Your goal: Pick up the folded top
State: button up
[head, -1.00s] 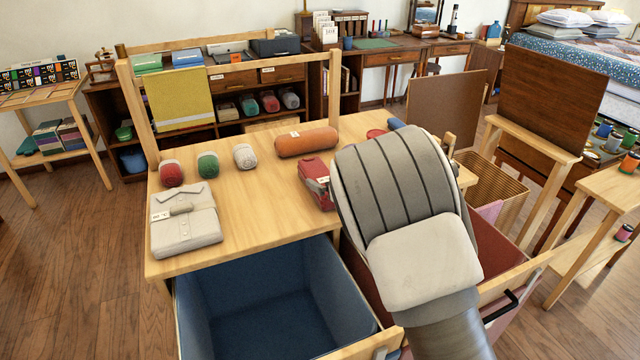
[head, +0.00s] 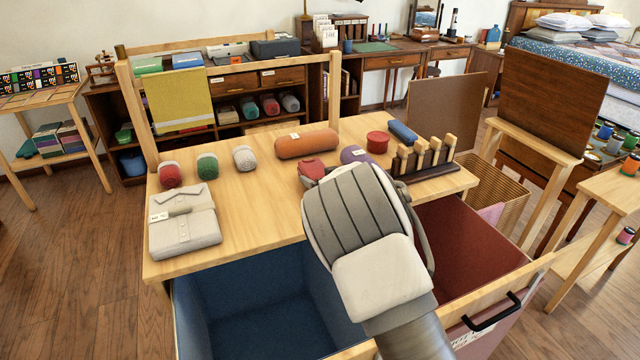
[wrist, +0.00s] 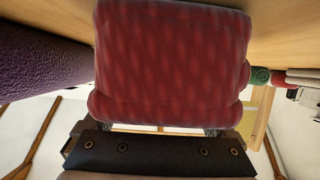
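A red folded top (head: 312,167) is near the middle of the table, mostly hidden behind my arm in the head view. In the wrist view the red folded top (wrist: 170,62) fills the middle, very close to my gripper (wrist: 160,130). The dark finger parts show at its lower edge, set apart, and the top covers the rest of them. I cannot tell whether they pinch the cloth. A beige folded shirt (head: 185,232) with a tag lies at the table's left front.
A slotted wooden rack (head: 425,163) is at right. Below the table front are an open blue bin (head: 265,300) and a red bin (head: 465,245).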

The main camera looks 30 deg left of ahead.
aim_at(320, 175)
jog(key=c, duration=0.9)
jog(key=shift+r, duration=0.1)
notch_tip(320, 175, up, 4)
jog(key=shift+w+r+p, duration=0.1)
jog(key=shift+r+p, duration=0.05)
jog(key=shift+p, duration=0.7)
jog(key=w+d+r+p, duration=0.2)
jog(key=d+r, duration=0.4)
jog(key=d, duration=0.5)
jog(key=shift+d+r+p, duration=0.25)
jog(key=shift+p, duration=0.25)
